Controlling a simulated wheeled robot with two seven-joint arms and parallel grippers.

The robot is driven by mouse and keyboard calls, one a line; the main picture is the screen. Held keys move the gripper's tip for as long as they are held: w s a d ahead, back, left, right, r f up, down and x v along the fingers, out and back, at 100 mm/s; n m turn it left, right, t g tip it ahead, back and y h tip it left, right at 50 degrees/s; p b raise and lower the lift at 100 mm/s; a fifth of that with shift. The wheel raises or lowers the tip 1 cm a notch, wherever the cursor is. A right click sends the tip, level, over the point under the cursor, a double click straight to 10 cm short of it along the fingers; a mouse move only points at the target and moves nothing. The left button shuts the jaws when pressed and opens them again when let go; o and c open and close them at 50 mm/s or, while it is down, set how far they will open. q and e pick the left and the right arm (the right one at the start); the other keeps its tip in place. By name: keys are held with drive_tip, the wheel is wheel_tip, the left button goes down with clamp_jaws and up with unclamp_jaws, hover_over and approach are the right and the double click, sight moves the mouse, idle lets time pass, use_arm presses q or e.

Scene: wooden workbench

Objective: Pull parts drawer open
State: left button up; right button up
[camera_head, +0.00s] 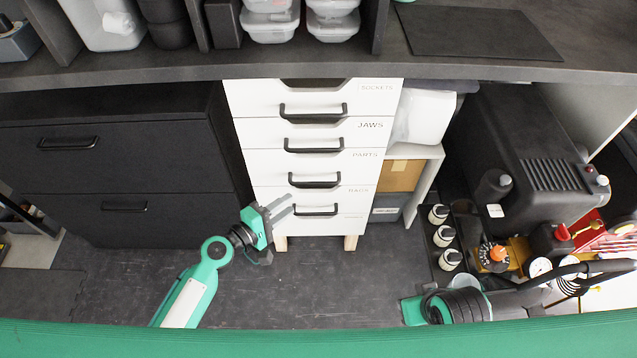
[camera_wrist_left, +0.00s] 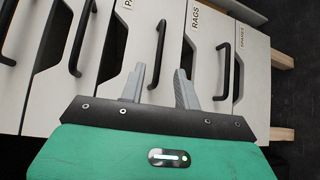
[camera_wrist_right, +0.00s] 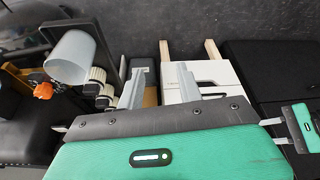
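The parts drawer (camera_head: 270,166) is a white front labelled PARTS, third from the top in a white drawer unit, and looks shut. Its black bar handle (camera_head: 314,181) shows in front; it also shows in the left wrist view (camera_wrist_left: 158,42). My left gripper (camera_head: 282,206) is open and empty, low in front of the unit's left side. In the left wrist view (camera_wrist_left: 160,78), the parts handle appears between and beyond its fingers; contact is not visible. My right gripper (camera_wrist_right: 160,75) is open and empty; in the head view my right arm is at the lower right.
A dark cabinet (camera_head: 110,150) stands left of the drawer unit. Above is a dark worktop (camera_head: 200,68). To the right are a shelf with boxes, a black machine (camera_head: 525,140) and several small bottles (camera_head: 444,236). The floor before the drawers is clear.

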sight(318, 183)
use_arm(q)
drive_tip(key=x, duration=1.2)
clamp_jaws()
